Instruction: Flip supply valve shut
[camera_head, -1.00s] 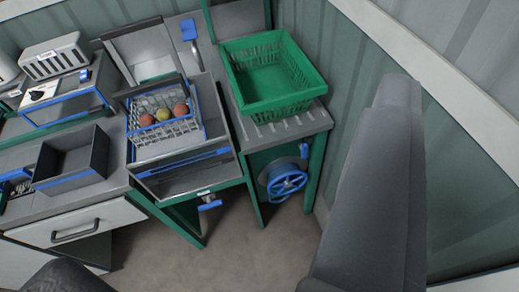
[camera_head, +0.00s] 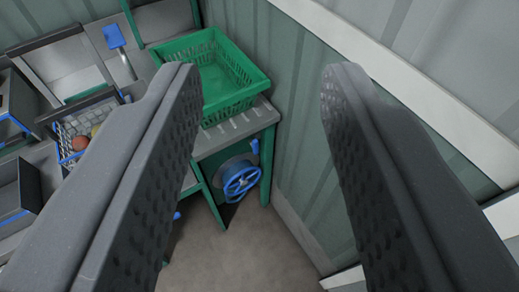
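A blue handwheel (camera_head: 241,181) on a round grey body sits under the right end of the bench. A small upright blue lever (camera_head: 255,146) shows just above it, by the bench leg. Another bit of blue (camera_head: 177,215) shows low beside my left finger, mostly hidden. I cannot tell for certain which blue handle is the supply valve. My gripper (camera_head: 262,75) is open and empty, its two dark textured fingers wide apart. It is well short of the bench, and the wheel and lever appear between the fingers.
A green crate (camera_head: 258,77) stands on the bench above the wheel. A wire basket with fruit (camera_head: 88,122) is at the left, partly behind my left finger. A corrugated wall (camera_head: 305,150) is close on the right. The floor (camera_head: 245,250) before the wheel is clear.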

